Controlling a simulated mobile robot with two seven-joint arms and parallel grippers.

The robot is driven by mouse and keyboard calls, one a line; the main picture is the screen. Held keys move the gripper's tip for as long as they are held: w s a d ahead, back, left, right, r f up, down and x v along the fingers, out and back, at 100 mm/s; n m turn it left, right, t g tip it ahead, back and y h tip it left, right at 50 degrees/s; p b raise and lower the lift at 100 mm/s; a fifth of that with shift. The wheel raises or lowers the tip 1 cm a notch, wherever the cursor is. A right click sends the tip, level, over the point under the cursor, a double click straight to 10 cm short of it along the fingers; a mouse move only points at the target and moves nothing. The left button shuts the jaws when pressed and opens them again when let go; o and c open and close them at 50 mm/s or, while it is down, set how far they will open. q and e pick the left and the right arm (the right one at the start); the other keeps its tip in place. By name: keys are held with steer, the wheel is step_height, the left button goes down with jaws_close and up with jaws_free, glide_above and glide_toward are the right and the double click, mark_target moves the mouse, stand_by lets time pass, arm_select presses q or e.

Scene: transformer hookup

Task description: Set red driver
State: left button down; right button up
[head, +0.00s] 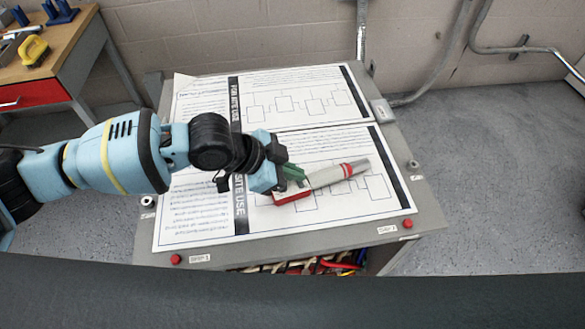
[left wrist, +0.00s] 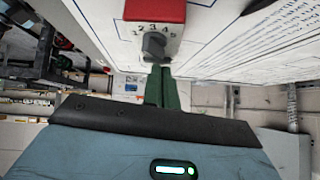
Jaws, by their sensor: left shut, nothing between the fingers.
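The red driver (head: 330,176) lies on the printed sheet on the workbench, a pale grey cylinder with a red band and a red part near my gripper. In the left wrist view its red part (left wrist: 155,10) is at the top, above a pale face with a row of numbers and a small grey knob (left wrist: 154,45). Which number the knob points to is not clear. My left gripper (head: 298,178) is over the driver's near end, its green fingers shut and empty. In the left wrist view the fingertips (left wrist: 160,70) are right by the knob; whether they touch it I cannot tell.
The printed sheets (head: 200,215) cover most of the bench top (head: 425,200). Red buttons (head: 407,223) sit at its front corners. An open drawer of tools (head: 310,267) is below the front edge. A wooden table (head: 60,50) stands at the back left.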

arm_select(q)
steer(key=v, duration=0.8)
steer(key=shift+f, duration=0.1)
stand_by(0.5)
